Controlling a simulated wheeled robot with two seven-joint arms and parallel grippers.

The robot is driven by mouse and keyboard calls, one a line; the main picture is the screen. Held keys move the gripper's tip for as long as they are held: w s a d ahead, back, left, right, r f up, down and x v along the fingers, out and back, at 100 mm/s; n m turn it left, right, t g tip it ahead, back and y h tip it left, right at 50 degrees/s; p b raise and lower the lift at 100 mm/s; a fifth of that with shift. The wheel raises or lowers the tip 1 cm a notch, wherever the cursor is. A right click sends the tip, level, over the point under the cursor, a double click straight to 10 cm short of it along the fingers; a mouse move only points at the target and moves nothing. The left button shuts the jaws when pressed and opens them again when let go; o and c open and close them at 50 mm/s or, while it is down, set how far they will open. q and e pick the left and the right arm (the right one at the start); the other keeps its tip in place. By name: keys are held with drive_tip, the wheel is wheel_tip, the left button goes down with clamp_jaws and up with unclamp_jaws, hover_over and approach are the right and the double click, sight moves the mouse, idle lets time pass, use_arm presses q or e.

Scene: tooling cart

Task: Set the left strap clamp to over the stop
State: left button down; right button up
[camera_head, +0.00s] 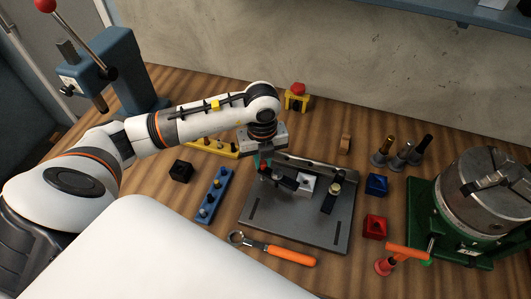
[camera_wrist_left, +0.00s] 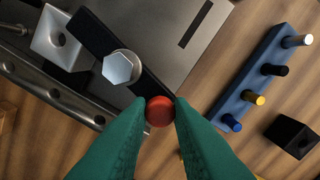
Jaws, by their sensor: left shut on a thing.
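The left strap clamp is a black bar (camera_wrist_left: 93,36) with a silver hex bolt (camera_wrist_left: 121,67) through it and a red knob (camera_wrist_left: 159,111) at its near end. In the head view the clamp (camera_head: 283,179) lies on the left of a grey fixture plate (camera_head: 296,232). My left gripper (camera_head: 262,162) has its green fingertips (camera_wrist_left: 160,112) shut on the red knob. The bar's far end lies beside a pale block with a hole (camera_wrist_left: 55,42); I cannot tell which part is the stop. My right gripper is not in view.
A second strap clamp (camera_head: 331,198) stands right of the pale block. A dark rail (camera_head: 312,168) edges the plate's back. A blue peg holder (camera_head: 213,195), black block (camera_head: 181,170) and orange-handled wrench (camera_head: 288,254) lie around it. A green-based chuck (camera_head: 484,195) stands far right.

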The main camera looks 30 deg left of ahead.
use_arm(q)
drive_tip(key=shift+s+n, duration=0.4)
drive_tip(key=shift+n, duration=0.8)
drive_tip(key=c, duration=1.3)
unclamp_jaws()
drive_tip(key=shift+s, duration=0.1)
drive_tip(key=shift+r+b, duration=0.3)
wheel_tip(320, 180, up, 12)
drive_tip(key=b, duration=0.1)
drive_tip(key=shift+f+b, duration=0.25)
drive_tip(key=shift+b, duration=0.05)
